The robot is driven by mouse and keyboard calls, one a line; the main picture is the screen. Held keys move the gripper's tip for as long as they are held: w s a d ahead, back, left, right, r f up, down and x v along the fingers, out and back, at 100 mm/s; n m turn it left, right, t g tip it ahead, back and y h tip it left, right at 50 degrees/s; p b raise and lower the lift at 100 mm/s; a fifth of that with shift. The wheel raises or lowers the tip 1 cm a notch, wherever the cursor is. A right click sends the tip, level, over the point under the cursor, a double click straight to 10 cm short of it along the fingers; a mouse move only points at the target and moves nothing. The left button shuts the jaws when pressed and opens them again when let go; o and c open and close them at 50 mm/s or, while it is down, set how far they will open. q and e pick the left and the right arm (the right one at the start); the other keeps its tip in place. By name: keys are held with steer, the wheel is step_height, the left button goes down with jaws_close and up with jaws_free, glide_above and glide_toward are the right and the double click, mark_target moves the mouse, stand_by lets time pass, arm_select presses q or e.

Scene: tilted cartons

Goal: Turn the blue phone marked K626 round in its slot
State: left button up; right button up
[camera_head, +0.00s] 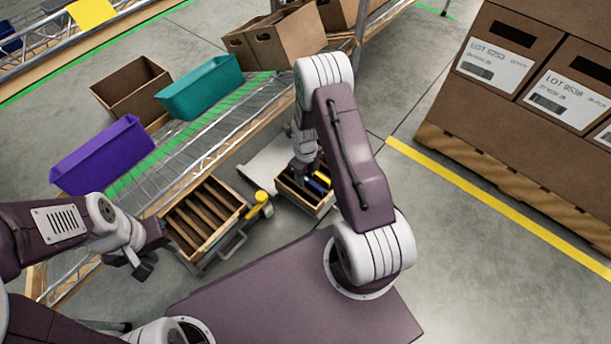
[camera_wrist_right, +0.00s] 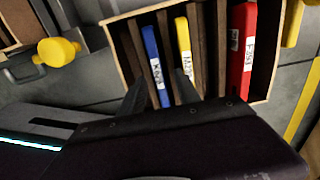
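The blue phone (camera_wrist_right: 155,62) stands in a slot of a wooden slotted box (camera_wrist_right: 122,60), its white label facing up, too small to read surely. In the head view the box (camera_head: 316,208) is partly hidden by my right arm, and the blue phone shows only in part (camera_head: 313,185). My right gripper (camera_wrist_right: 160,92) is open, one fingertip on each side of the blue phone's near end. I cannot tell whether they touch it. My left gripper (camera_head: 141,265) hangs at the left, away from the box, its opening unclear.
In the box, a yellow phone (camera_wrist_right: 183,45) stands beside the blue one, and a red phone (camera_wrist_right: 241,50) further right. An empty slotted crate (camera_head: 247,206) stands left of the box, with a yellow knob (camera_head: 262,197) between them. Purple (camera_head: 105,157) and teal (camera_head: 200,88) bins sit on the rack.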

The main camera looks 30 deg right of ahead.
step_height(320, 180, up, 9)
steer(key=p, duration=0.7)
step_height(320, 180, up, 7)
steer(key=p, duration=0.7)
